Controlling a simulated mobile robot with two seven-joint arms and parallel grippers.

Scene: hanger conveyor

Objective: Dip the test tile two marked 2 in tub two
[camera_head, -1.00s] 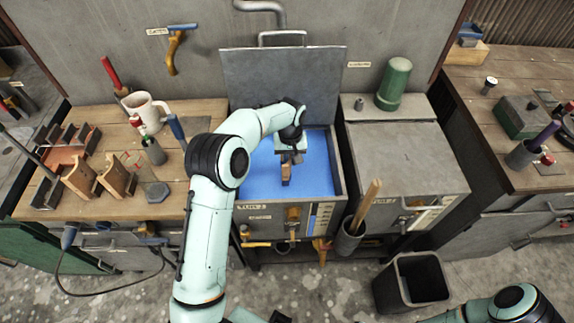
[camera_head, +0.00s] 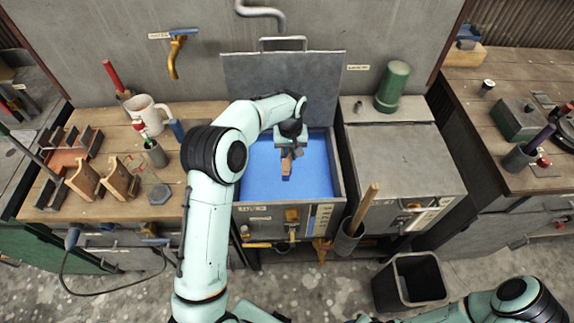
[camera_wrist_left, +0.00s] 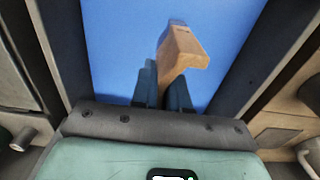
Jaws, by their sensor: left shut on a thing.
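The test tile (camera_head: 287,165), a tan-brown piece, is held upright or nearly so over the blue liquid of the open middle tub (camera_head: 342,203). In the left wrist view the tile (camera_wrist_left: 183,50) sticks out from between the dark fingers of my left gripper (camera_wrist_left: 163,88). Its far tip looks bluish there; I cannot tell whether it is in the liquid. In the head view my left gripper (camera_head: 288,152) is shut on the tile, inside the tub's outline. The tile's mark does not show, and the tub's label is too small to read surely. My right gripper is out of view.
The tub's raised grey lid (camera_head: 285,85) stands behind it. A closed grey tub (camera_head: 405,160) is at right, with a wooden-handled tool (camera_head: 365,208) in a holder before it. The left bench (camera_head: 105,205) holds a mug (camera_head: 147,112) and wooden stands. A black bin (camera_head: 410,283) stands in front.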

